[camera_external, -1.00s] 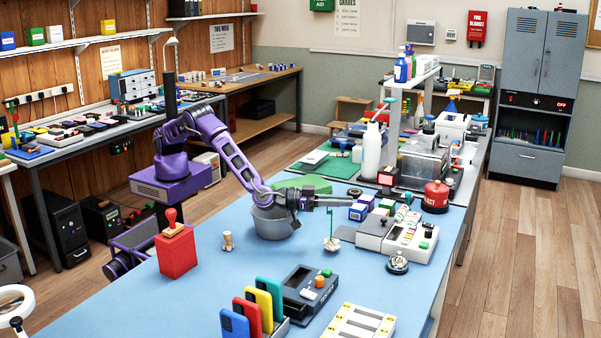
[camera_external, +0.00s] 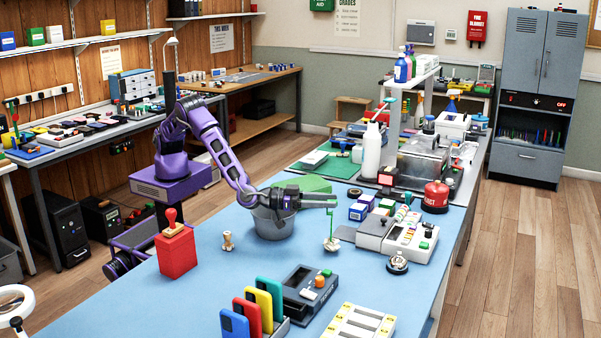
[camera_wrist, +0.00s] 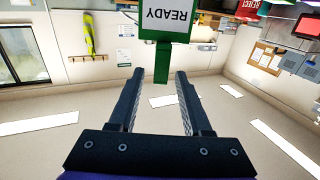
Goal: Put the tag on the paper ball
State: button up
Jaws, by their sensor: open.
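The green tag shows in the wrist view with its white "READY" label (camera_wrist: 168,14). Its green tab points back toward the space between my fingertips. In the external view the tag (camera_external: 332,220) is seen nearly edge-on, upright, with its tab level at the top. Its lower end is at a small white lump (camera_external: 331,245), which looks like the paper ball, on the blue table. I cannot tell exactly how they touch. My gripper (camera_external: 308,201) is open, to the left of the tag; in the wrist view my gripper (camera_wrist: 161,85) has empty space between its fingers.
A grey bin (camera_external: 272,225) stands under my wrist. A grey-white device (camera_external: 400,235) and a round chrome item (camera_external: 397,263) are right of the tag. A red block with a stamp (camera_external: 176,253) and coloured phones (camera_external: 252,312) are nearer. The table between is clear.

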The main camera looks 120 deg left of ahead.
jog(key=v, duration=0.7)
jog(key=shift+s, duration=0.15)
jog(key=shift+d, duration=0.1)
